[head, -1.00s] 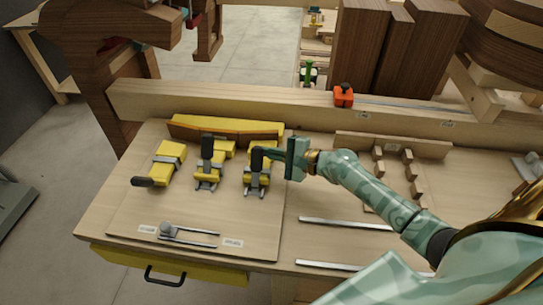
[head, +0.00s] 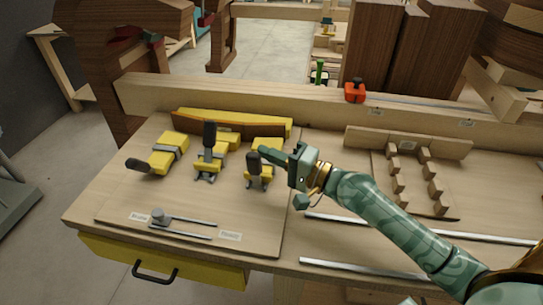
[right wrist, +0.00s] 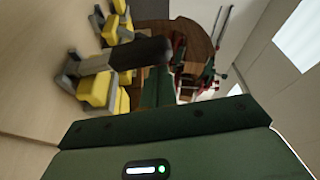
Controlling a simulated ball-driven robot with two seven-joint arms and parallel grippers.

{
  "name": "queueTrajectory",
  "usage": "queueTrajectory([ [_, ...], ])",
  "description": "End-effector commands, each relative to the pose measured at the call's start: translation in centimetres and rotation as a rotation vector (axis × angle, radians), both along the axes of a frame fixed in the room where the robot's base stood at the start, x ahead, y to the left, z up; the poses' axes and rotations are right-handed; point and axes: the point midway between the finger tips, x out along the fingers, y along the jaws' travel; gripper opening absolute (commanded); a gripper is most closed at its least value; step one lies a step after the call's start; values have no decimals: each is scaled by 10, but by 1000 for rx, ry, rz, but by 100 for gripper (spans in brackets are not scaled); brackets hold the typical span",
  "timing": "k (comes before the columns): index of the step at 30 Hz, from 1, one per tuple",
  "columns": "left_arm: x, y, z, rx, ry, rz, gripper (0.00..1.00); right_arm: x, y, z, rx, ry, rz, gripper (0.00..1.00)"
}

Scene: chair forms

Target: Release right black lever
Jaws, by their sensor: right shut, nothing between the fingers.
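The right black lever (head: 253,163) stands on the rightmost yellow clamp (head: 266,146) on the wooden board. My right gripper (head: 266,151) comes in from the right, its shut fingertips just beside the top of this lever. I cannot tell whether they touch. In the right wrist view the black lever (right wrist: 142,52) lies across the picture just beyond the dark green fingers (right wrist: 158,88), with nothing held between them. The middle black lever (head: 209,134) stands upright. The left black lever (head: 138,164) lies low toward the left. My left gripper is not in view.
A grey-knobbed slide with metal rods (head: 182,222) lies at the board's front. Metal rails (head: 365,268) and a rack of wooden blocks (head: 415,180) are at right. An orange clamp (head: 355,92) sits on the back beam (head: 250,100). A yellow drawer (head: 110,255) is below.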

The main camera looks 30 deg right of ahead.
Motion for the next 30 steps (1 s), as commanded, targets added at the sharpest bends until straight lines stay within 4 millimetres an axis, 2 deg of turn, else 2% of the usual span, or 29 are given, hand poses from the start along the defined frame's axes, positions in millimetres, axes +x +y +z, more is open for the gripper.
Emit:
queueTrajectory([
  [1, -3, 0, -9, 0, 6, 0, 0, -5, 4, -6, -26, -31, 4, 0],
  [6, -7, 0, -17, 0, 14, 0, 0, -18, 14, -4, -39, -50, 3, 0],
  [19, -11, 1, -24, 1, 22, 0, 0, -32, 24, -6, -129, -159, 6, 0],
  [30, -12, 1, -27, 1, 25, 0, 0, -38, 29, -10, -119, -157, 1, 0],
])
